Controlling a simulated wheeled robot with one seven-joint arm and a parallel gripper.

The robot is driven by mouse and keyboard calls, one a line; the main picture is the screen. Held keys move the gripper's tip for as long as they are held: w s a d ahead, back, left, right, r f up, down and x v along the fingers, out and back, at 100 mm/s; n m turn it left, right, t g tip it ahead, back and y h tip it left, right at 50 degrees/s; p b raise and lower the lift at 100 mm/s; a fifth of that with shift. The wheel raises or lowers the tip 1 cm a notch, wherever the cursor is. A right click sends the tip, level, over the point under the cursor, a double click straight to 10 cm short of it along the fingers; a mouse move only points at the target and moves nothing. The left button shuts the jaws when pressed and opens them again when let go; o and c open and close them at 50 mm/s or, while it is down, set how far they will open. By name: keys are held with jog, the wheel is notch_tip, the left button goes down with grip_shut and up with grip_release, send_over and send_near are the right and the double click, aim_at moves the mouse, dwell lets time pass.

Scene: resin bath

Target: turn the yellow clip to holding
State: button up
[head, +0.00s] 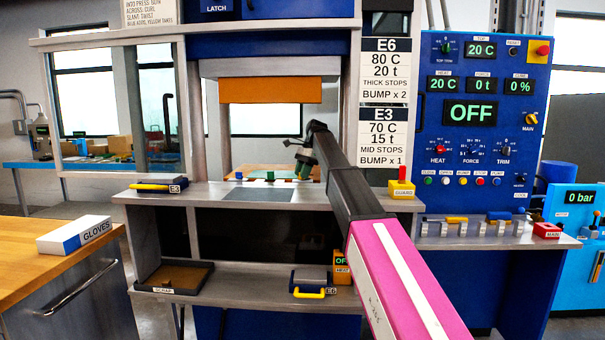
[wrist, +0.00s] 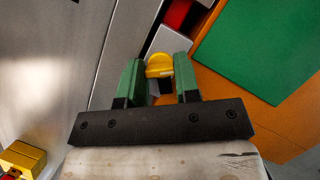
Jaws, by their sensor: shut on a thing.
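In the wrist view, the yellow clip (wrist: 159,65) sits between the green fingertips of my gripper (wrist: 160,82). The fingers are shut on it, one on each side. A dark part shows just below its rounded yellow top. In the head view, my gripper (head: 304,166) reaches into the press opening at its right side, above the front ledge. Which setting the clip is turned to cannot be read.
An orange board (wrist: 210,100) with a green sheet (wrist: 265,45) lies beyond the fingers. A red block (wrist: 178,12) and a pale block (wrist: 170,40) are close by. The yellow guard button box (head: 401,188) stands right of my arm. A grey plate (head: 258,194) lies on the ledge.

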dwell(0.4)
jog(key=o, duration=0.9)
jog(key=shift+f, duration=0.1)
